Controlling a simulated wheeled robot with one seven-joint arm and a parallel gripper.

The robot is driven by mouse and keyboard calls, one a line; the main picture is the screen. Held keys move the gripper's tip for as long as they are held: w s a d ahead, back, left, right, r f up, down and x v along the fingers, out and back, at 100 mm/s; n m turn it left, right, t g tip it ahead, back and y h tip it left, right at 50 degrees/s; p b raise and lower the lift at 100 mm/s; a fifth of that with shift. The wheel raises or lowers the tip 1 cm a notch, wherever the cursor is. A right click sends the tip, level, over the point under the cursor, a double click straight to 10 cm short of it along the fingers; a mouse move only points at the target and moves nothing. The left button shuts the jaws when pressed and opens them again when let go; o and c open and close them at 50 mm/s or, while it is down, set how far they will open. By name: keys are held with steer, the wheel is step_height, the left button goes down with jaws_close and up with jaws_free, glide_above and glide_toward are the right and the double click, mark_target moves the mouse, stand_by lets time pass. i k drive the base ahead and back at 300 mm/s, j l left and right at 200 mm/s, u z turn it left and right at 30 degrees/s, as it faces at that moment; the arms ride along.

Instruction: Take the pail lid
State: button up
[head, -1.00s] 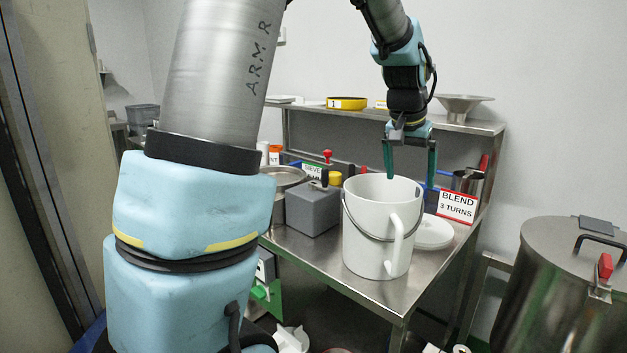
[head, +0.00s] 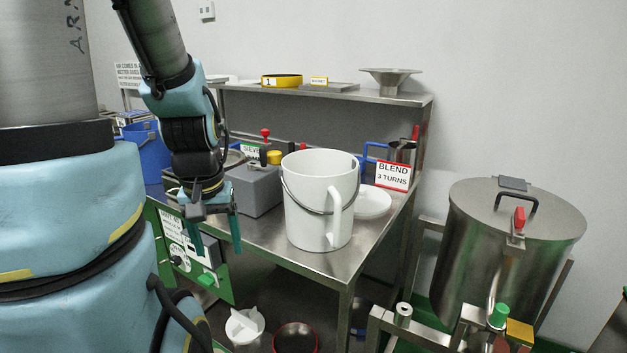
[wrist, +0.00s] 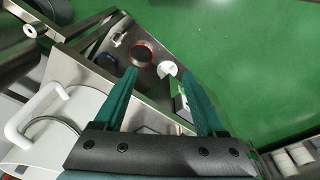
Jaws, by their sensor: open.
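The pail lid (head: 373,203) is a flat white disc lying on the steel table, just behind and to the right of the white pail (head: 307,213). The pail partly hides its left side. The pail stands upright and open, with a side handle and a wire bail. My gripper (head: 217,246) is open and empty, pointing down left of the pail near the table's front left edge, apart from the lid. In the wrist view, my gripper (wrist: 160,78) has its fingers spread, and the pail's white handle (wrist: 38,122) shows at the left. The lid is not seen there.
The steel table (head: 292,262) has a grey box (head: 255,192) left of the pail and a BLEND sign (head: 392,175) behind the lid. A shelf with a funnel (head: 390,78) runs along the back. A large steel drum (head: 500,250) stands right.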

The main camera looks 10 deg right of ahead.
mark_target(370, 200)
steer(key=l+u, duration=0.15)
steer(key=l, duration=0.35)
steer(key=k+l+u, duration=0.1)
steer(key=l, duration=0.4)
steer(key=l+u, duration=0.15)
steer(key=l, duration=0.35)
steer(key=k+l+u, duration=0.15)
steer(key=l, duration=0.3)
steer(key=k+l+u, duration=0.15)
steer(key=k+l, duration=0.1)
steer(key=l, duration=0.1)
